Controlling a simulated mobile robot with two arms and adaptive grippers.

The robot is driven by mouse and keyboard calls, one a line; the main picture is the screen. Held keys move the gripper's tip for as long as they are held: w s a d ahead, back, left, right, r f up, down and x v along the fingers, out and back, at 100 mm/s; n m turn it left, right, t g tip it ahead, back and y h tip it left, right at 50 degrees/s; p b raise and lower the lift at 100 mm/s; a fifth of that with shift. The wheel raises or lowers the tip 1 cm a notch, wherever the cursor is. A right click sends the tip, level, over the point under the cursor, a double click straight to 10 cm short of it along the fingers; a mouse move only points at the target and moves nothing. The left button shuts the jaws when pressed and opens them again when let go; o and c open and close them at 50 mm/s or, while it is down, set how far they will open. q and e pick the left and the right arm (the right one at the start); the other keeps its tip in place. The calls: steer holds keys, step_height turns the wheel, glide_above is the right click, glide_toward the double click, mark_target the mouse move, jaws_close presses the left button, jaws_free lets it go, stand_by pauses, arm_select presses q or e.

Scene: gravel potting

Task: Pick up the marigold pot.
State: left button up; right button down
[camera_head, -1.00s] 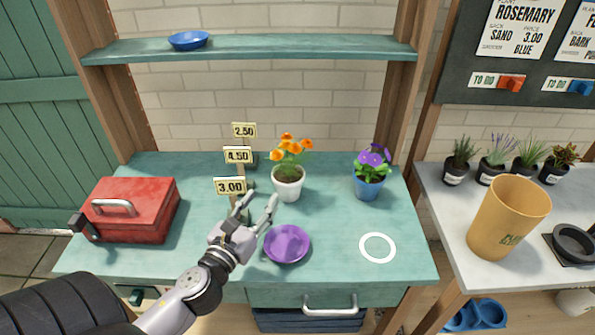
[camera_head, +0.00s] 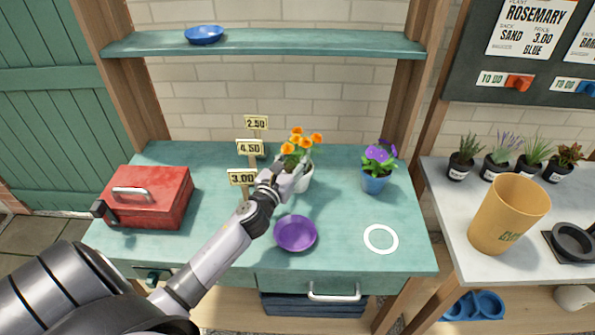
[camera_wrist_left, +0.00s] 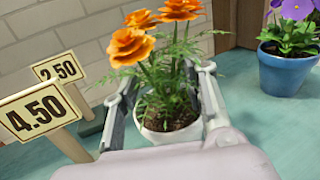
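The marigold pot (camera_head: 306,182) is a white pot with orange flowers on the green bench, partly hidden behind my left gripper in the head view. In the left wrist view the white pot (camera_wrist_left: 168,134) stands upright between the two fingers. My left gripper (camera_head: 293,165) is open, with one finger on each side of the plant. A gap shows between the left finger and the pot; I cannot tell whether the right finger touches it. My right gripper is not in view.
Price signs (camera_head: 249,148) stand close on the left of the pot. A purple saucer (camera_head: 295,234) lies in front, and a blue pot with purple flowers (camera_head: 375,181) stands to the right. A red toolbox (camera_head: 149,198) is at the left.

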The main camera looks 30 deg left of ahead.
arm_select(q)
steer(key=shift+w+a, duration=0.15)
steer(key=shift+w, duration=0.95)
steer(key=shift+s, duration=0.1)
jaws_close()
steer(key=shift+r, duration=0.1)
